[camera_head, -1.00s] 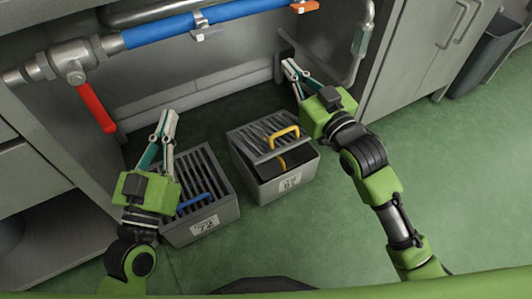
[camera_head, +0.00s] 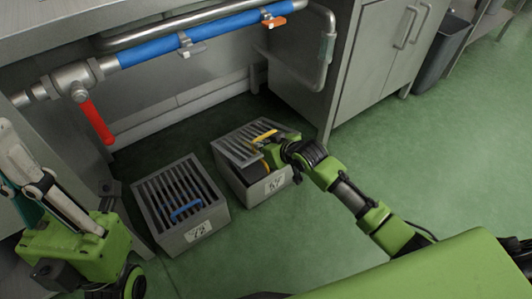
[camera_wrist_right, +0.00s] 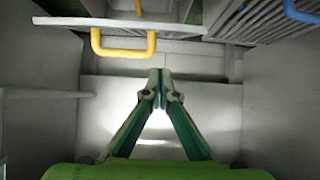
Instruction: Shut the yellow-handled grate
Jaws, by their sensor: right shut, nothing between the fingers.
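The yellow-handled grate (camera_head: 238,150) sits ajar on a grey box (camera_head: 268,190), its front edge raised over a dark gap. Its yellow handle (camera_head: 265,135) also shows in the right wrist view (camera_wrist_right: 124,52), with the grate's edge just above it. My right gripper (camera_wrist_right: 160,73) is shut and empty, its tips apart from the handle in that picture. In the head view it is at the box's front right, its fingers largely hidden. My left gripper (camera_head: 18,170) is at the left picture edge, away from the grate and partly cut off.
A second grey box (camera_head: 190,235) with a blue-handled grate (camera_head: 165,190) stands to the left. A blue pipe (camera_head: 220,35) and a red lever (camera_head: 97,122) are above, under the counter. A cabinet (camera_head: 375,60) stands at right. Green floor to the right is clear.

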